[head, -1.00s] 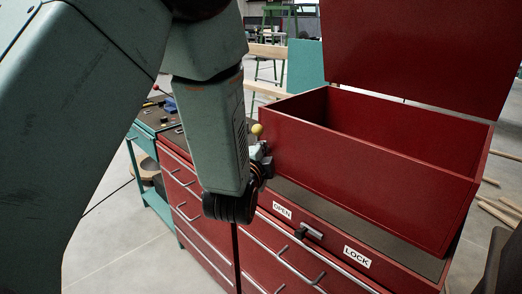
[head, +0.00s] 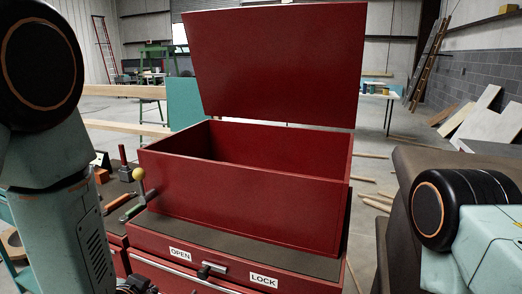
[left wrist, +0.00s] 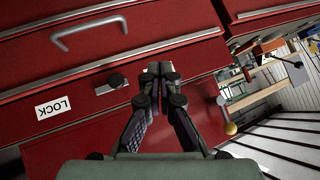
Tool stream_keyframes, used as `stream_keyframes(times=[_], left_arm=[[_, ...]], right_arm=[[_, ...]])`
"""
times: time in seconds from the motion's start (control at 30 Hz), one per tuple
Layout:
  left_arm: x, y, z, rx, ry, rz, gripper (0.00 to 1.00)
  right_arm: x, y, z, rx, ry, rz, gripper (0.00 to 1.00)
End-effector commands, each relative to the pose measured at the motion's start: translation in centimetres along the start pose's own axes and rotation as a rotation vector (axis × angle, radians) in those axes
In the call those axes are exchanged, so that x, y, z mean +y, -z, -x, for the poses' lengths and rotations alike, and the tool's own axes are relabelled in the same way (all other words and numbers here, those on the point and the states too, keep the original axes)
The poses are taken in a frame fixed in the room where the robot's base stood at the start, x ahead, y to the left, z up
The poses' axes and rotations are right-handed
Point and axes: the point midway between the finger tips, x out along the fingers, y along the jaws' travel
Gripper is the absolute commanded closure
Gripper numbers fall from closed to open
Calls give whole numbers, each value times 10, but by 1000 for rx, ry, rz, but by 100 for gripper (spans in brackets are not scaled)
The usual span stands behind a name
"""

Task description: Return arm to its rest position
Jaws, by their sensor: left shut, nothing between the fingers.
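My left arm (head: 75,235) comes down the left edge of the head view, with dark wrist parts at the bottom edge. My left gripper (left wrist: 160,68) shows in the left wrist view, its fingertips together with nothing between them. It points toward the red cabinet front, beside the dark latch (left wrist: 112,82) and the LOCK label (left wrist: 54,107); any contact cannot be told. My right arm (head: 460,225) is at the right edge of the head view; its gripper is outside the picture.
The red chest (head: 240,190) stands with its lid (head: 275,65) raised. Its latch (head: 208,269) lies between the OPEN and LOCK labels. A yellow-knobbed lever (head: 139,175) and tools are at its left. Boards (head: 485,120) lean on the far right wall.

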Motion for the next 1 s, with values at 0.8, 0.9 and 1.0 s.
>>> stream_keyframes(times=[0.8, 0.9, 1.0], left_arm=[[151, -372, 59, -843, -245, 351, 100], [151, -372, 60, -844, -245, 351, 100], [150, -372, 60, -842, -245, 350, 100]], right_arm=[[1, 0, -79, 0, 0, 0, 100], [1, 0, -78, 0, 0, 0, 100], [1, 0, -78, 0, 0, 0, 100]])
